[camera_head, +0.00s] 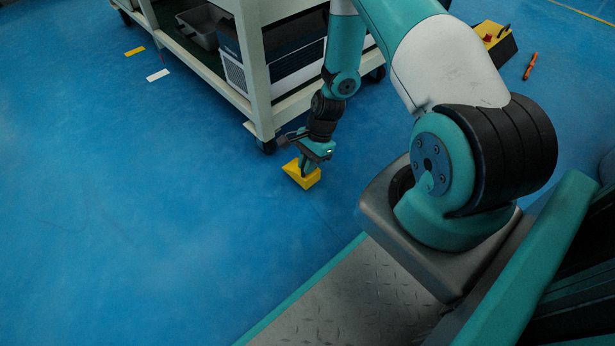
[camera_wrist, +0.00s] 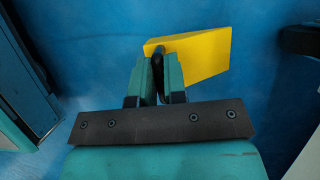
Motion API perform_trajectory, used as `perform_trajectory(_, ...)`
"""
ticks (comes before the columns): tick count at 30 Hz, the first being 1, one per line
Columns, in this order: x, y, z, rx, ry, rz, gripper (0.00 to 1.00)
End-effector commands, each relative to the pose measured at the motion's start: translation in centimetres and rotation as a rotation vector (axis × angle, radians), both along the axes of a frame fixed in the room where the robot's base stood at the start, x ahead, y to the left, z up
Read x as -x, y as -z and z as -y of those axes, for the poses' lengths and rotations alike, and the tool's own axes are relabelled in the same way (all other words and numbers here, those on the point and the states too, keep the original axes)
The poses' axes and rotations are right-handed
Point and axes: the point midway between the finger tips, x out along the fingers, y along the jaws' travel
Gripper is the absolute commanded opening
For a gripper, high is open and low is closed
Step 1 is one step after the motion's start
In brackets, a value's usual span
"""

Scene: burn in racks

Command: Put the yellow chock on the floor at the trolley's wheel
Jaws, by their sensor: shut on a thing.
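The yellow chock (camera_head: 301,174) is a wedge at or just above the blue floor, close to the trolley's near corner. My gripper (camera_head: 306,162) is shut on it from above. In the wrist view the chock (camera_wrist: 205,52) sticks out to the right of my gripper's fingers (camera_wrist: 158,75). I cannot tell whether it touches the floor. The trolley (camera_head: 262,100) is a cream frame with shelves. Its near corner wheel (camera_head: 267,146) is dark and stands a little to the left of and beyond the chock, with a gap between them.
The trolley carries a grey bin (camera_head: 203,24) and a white-and-black unit (camera_head: 290,75). A yellow control box (camera_head: 490,36) and an orange marker-like object (camera_head: 530,66) lie at the upper right. The floor at left is clear.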

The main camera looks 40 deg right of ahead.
Motion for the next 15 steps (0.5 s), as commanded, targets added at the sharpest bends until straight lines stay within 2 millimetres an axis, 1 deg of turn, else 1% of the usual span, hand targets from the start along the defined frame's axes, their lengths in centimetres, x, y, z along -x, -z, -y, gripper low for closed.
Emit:
perform_trajectory(7, 0.0, 3.9, 0.0, 0.000, 0.000, -0.001, 0.00)
perform_trajectory(9, 0.0, 4.3, 0.0, 0.000, 0.000, 0.000, 0.00)
perform_trajectory(15, 0.0, 4.0, 0.0, 0.000, -0.001, 0.000, 0.00)
